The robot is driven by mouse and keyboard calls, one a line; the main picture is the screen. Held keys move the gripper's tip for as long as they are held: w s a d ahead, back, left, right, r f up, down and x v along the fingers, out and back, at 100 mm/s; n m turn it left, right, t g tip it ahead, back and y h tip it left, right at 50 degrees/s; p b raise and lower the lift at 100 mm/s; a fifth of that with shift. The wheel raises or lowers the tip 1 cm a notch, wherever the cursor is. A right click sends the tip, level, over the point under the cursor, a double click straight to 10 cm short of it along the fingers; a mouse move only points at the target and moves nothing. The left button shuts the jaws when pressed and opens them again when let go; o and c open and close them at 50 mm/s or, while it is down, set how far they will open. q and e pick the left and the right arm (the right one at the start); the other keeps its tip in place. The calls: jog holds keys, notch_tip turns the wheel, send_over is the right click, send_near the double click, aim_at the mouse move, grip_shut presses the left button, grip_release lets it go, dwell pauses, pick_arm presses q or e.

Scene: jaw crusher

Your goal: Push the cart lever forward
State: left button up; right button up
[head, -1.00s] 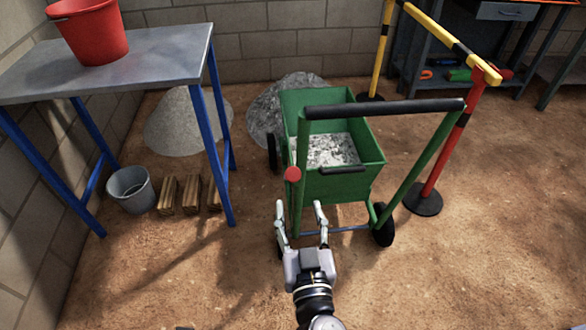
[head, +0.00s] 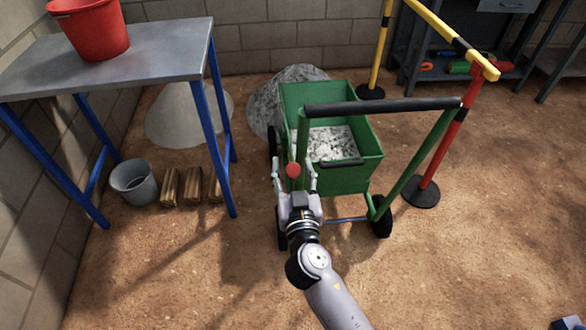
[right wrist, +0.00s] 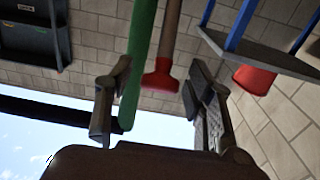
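The green cart (head: 345,178) stands on the dirt floor, with a grey load in its tub and a black-topped push handle (head: 385,107). The cart lever shows as a red knob (head: 293,170) by the left handle post; in the right wrist view the red knob (right wrist: 160,82) sits on a reddish rod. My right gripper (head: 294,172) is open, its fingers on either side of the knob in both views. In the right wrist view (right wrist: 165,95) the green post passes close to the left finger. Contact with the knob cannot be told. My left gripper is not in view.
A blue-legged table (head: 150,55) with a red bucket (head: 90,28) stands left. A grey bucket (head: 133,182) and wooden blocks (head: 190,187) lie below. Gravel piles (head: 188,115) are behind. A yellow-red barrier (head: 455,130) stands right of the cart. Open floor lies at front right.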

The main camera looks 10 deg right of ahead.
grip_shut()
dwell(0.4)
